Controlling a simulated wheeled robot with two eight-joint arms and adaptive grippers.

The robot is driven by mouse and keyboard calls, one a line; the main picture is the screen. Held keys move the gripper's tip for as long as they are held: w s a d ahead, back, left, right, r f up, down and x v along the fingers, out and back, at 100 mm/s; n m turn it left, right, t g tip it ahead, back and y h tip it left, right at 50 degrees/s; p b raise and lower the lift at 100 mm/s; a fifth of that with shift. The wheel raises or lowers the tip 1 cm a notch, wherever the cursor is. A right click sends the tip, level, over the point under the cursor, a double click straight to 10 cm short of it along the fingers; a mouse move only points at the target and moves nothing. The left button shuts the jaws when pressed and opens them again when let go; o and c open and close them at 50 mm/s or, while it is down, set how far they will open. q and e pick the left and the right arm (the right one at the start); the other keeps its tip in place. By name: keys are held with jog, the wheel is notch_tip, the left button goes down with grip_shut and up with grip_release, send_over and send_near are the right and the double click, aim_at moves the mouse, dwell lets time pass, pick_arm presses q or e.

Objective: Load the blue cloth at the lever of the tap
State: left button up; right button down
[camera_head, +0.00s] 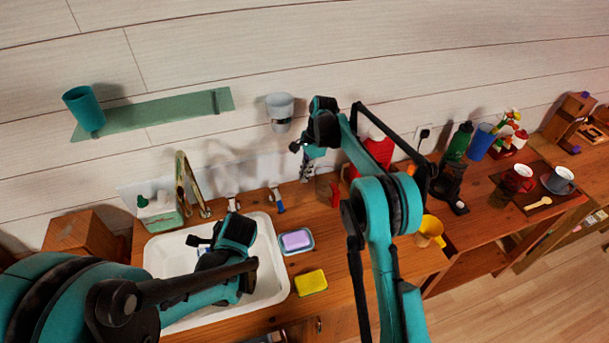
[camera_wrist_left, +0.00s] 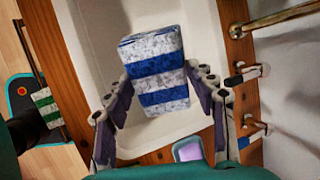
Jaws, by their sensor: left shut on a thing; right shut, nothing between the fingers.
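The blue-and-white striped cloth (camera_wrist_left: 155,72) is folded in a block between the fingers of my left gripper (camera_wrist_left: 158,84), over the white sink (camera_wrist_left: 85,22). In the head view my left gripper (camera_head: 212,243) is over the sink (camera_head: 272,285) and hides the cloth. The brass tap (camera_head: 181,180) rises behind the sink; it also shows in the wrist view (camera_wrist_left: 288,16). Two levers stand beside it, one dark-tipped (camera_wrist_left: 245,75) and one blue-marked (camera_wrist_left: 254,125), both apart from the cloth. My right gripper (camera_head: 307,170) is shut and empty near the wall.
A soap dish with purple soap (camera_head: 296,241) and a yellow sponge (camera_head: 311,282) lie right of the sink. A soap dispenser box (camera_head: 160,212) stands behind it. A red bottle (camera_head: 375,152) and yellow mug (camera_head: 430,230) are near my right arm.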

pick_arm(q)
jog(key=s+d+r+p, duration=0.1)
jog(key=s+r+p, duration=0.2)
jog(key=s+r, duration=0.1)
jog(key=shift+s+d, duration=0.2)
jog(key=shift+s, duration=0.2)
dwell(1.2)
